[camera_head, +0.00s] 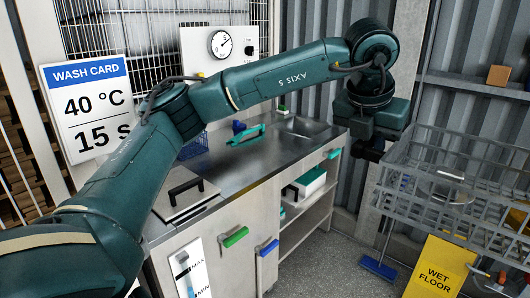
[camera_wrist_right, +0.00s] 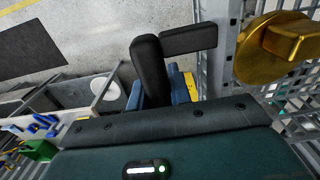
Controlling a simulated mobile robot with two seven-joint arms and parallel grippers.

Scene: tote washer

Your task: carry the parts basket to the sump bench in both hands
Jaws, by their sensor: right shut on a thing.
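The parts basket (camera_head: 408,207) is a grey wire basket at the right of the head view, held above the floor. A round metal part (camera_head: 446,187) lies in it, and a brass part (camera_wrist_right: 285,42) shows in the right wrist view. My left gripper (camera_head: 369,152) points down at the basket's left end; its jaw gap is hidden. My right gripper (camera_wrist_right: 172,48) is shut on the basket's grey rim at the right of the wrist view. The steel bench (camera_head: 252,168), with a MAX/MIN gauge on its front, stands left of the basket.
A hatch with a black handle (camera_head: 186,190), a teal handle (camera_head: 246,135) and a basin (camera_head: 303,127) are on the bench top. A yellow wet floor sign (camera_head: 438,268) and a blue squeegee (camera_head: 379,267) stand below the basket.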

